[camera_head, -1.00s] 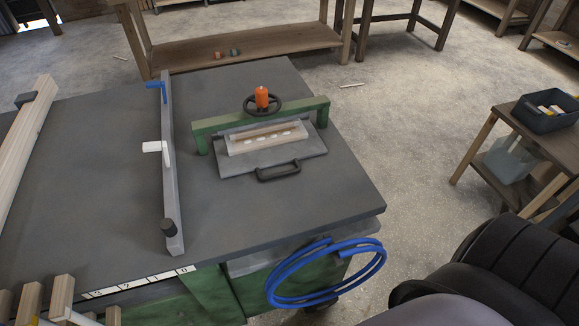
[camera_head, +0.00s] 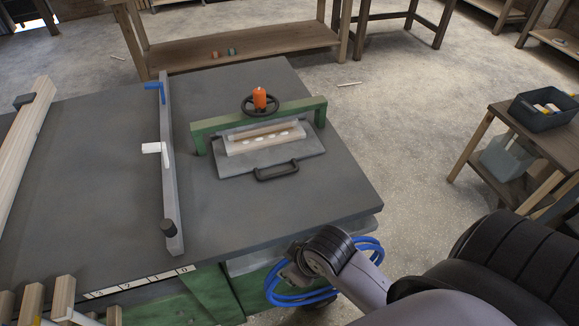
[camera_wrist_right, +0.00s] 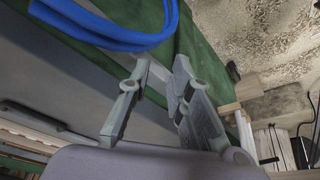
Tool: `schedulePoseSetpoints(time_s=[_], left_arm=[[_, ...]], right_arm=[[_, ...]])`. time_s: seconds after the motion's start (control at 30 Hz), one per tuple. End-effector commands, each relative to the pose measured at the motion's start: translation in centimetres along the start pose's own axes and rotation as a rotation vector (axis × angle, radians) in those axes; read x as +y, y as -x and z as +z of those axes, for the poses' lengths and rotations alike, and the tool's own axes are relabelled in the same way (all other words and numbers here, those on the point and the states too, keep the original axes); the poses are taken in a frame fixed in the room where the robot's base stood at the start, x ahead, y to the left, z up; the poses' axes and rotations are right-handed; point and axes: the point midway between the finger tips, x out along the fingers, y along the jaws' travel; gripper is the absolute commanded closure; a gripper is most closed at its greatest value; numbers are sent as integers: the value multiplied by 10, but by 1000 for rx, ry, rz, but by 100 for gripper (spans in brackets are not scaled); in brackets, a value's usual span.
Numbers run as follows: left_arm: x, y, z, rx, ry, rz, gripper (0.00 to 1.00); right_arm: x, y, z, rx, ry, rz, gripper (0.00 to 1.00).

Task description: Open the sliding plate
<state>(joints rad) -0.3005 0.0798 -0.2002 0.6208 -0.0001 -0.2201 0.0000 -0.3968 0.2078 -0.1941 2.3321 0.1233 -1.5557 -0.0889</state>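The grey sliding plate (camera_head: 230,166) lies flat on the dark machine table (camera_head: 330,195), in front of a green bridge frame (camera_head: 205,126). A black bar handle (camera_head: 278,174) is fixed at its front edge. A pale block with a row of white oval spots sits on or in the plate; I cannot tell which. My right gripper (camera_head: 291,272) is at the table's front edge, below and apart from the handle, in front of the blue hose. In the right wrist view its two fingers (camera_wrist_right: 160,75) are apart with nothing between them. My left gripper is not in view.
A coiled blue hose (camera_head: 370,262) hangs at the table's front right; it also shows close in the right wrist view (camera_wrist_right: 100,30). A grey fence (camera_head: 170,190) crosses the table left of the plate. A wooden stand with a dark bin (camera_head: 540,121) is at right. The tabletop around the handle is clear.

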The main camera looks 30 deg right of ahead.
Motion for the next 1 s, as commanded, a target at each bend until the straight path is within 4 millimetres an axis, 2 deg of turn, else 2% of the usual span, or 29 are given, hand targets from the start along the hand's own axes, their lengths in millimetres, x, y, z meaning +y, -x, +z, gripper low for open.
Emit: schedulePoseSetpoints(time_s=[0.03, 0.27, 0.37, 0.47, 0.57, 0.73, 0.9, 1.0], left_arm=[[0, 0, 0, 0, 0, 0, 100], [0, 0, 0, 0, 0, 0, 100], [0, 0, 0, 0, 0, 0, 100], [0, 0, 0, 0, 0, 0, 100], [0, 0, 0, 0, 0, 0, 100], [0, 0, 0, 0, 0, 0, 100], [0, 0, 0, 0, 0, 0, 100], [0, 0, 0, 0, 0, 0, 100]], right_arm=[[1, 3, -13, 11, 58, -9, 80], [6, 5, -60, 27, 313, -52, 80], [16, 5, -84, 21, 445, -59, 80], [36, 7, -109, -5, 588, -56, 80], [66, 14, -135, -44, 721, -47, 80], [130, 45, -172, -127, 878, -21, 80], [189, 86, -195, -189, 948, -11, 80], [211, 106, -201, -207, 962, -13, 80]])
